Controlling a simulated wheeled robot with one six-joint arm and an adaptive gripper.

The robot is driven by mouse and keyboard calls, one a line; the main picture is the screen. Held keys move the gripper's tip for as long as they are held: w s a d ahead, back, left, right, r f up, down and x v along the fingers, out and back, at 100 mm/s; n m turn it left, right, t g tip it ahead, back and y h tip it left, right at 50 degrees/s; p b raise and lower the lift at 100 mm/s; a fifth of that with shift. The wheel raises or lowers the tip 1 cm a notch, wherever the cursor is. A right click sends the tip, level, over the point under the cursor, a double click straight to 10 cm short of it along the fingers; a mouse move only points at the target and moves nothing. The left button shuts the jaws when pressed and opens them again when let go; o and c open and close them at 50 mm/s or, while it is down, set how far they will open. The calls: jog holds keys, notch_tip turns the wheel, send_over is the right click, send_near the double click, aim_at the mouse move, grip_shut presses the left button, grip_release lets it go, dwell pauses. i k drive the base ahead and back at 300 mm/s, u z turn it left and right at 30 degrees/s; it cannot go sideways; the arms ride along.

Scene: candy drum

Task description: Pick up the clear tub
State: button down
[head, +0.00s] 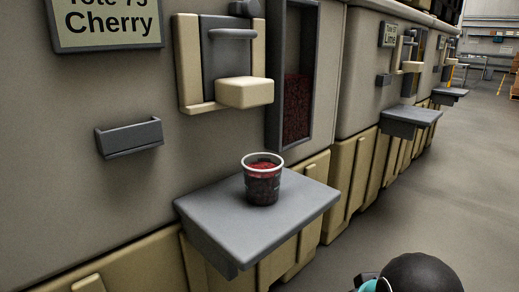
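The clear tub (262,184) stands upright on a grey shelf (215,217) that juts from the cherry drum. It has a pale rim and holds dark red candy. My gripper cannot be made out. A rounded black part with a teal piece, probably of my arm, shows at the bottom right edge, apart from the tub.
Above the shelf is a dispenser with a cream block (245,92) and a grey handle. A small grey holder (129,138) is fixed to the wall at left. Another shelf (411,118) juts out farther back. The floor (425,190) at right is clear.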

aim_at(262, 171)
jog(key=z, duration=0.5)
jog(key=k, duration=1.2)
jog(key=u, duration=0.2)
jog(key=i, duration=0.75)
